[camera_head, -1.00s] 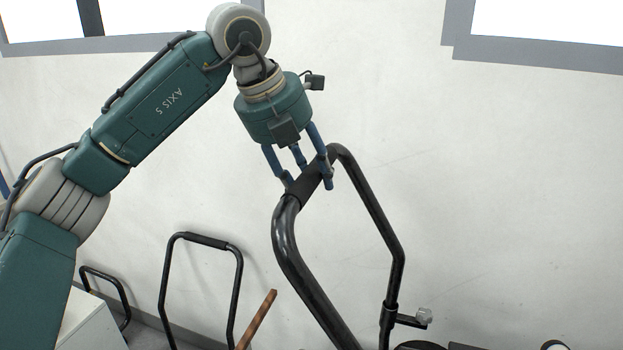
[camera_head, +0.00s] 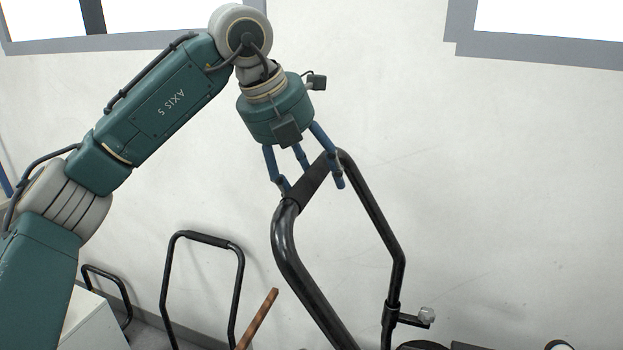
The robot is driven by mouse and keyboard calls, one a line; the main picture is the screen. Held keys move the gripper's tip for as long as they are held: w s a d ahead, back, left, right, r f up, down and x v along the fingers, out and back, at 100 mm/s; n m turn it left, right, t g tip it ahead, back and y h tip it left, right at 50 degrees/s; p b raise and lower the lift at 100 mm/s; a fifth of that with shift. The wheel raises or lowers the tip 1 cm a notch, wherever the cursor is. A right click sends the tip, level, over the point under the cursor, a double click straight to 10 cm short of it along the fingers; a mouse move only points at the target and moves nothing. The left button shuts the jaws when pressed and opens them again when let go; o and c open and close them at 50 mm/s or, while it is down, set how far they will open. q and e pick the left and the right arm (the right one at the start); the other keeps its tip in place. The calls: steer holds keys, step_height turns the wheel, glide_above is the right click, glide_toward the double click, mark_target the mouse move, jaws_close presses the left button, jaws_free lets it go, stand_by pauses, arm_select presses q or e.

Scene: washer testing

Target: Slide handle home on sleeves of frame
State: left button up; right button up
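The black tubular handle (camera_head: 376,212) stands tilted in the middle, with a dark foam grip (camera_head: 312,185) along its top bar. Its right leg enters a black sleeve (camera_head: 391,312) with a clamp knob (camera_head: 427,315) beside it. Its left leg (camera_head: 300,270) runs out of the bottom edge, so any sleeve there is hidden. My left gripper (camera_head: 312,184) is above the top bar, its blue fingers spread on both sides of the foam grip. The fingers look parted from the grip; slight contact cannot be ruled out. My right gripper is not in view.
Another black handle (camera_head: 204,239) stands behind at the left, and a smaller black loop (camera_head: 106,285) is near a white box (camera_head: 88,322). A brown bar (camera_head: 260,316) leans at bottom centre. Dark machine parts (camera_head: 420,345) edge in at bottom right.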

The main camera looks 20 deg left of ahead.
arm_select(q)
steer(key=shift+s+f, duration=0.1)
steer(key=shift+f, duration=0.15)
steer(key=shift+r, duration=0.45)
steer(key=v, duration=1.1)
steer(key=shift+a+r, duration=0.2)
steer(key=shift+s, duration=0.15)
